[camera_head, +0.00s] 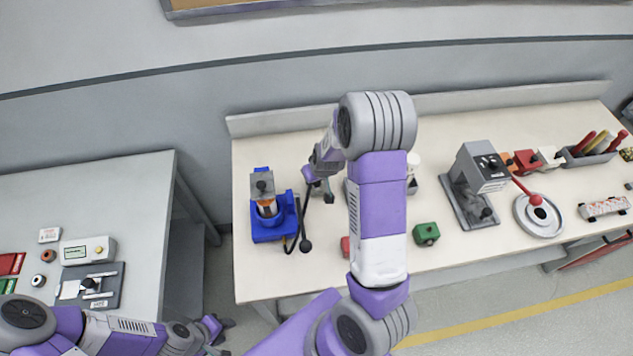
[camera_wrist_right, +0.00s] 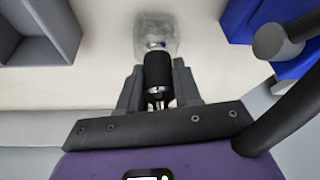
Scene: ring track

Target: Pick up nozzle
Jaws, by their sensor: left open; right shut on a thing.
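My right gripper (camera_head: 322,190) reaches over the light bench, just right of the blue press. In the right wrist view its fingers (camera_wrist_right: 158,95) are shut around a black cylinder (camera_wrist_right: 158,72), which I take to be the nozzle. A clear, glass-like part (camera_wrist_right: 156,36) shows at its far end. I cannot tell whether it touches the bench. The held thing is not clear in the head view. My left gripper (camera_head: 220,332) is open and empty at the lower left, in front of the gap between the tables.
The blue press (camera_head: 272,232) with a black lever stands left of my right gripper. A green block (camera_head: 426,233), a grey stand (camera_head: 470,190) and a round dish (camera_head: 538,217) are to the right. A grey side table (camera_head: 110,200) holds small devices.

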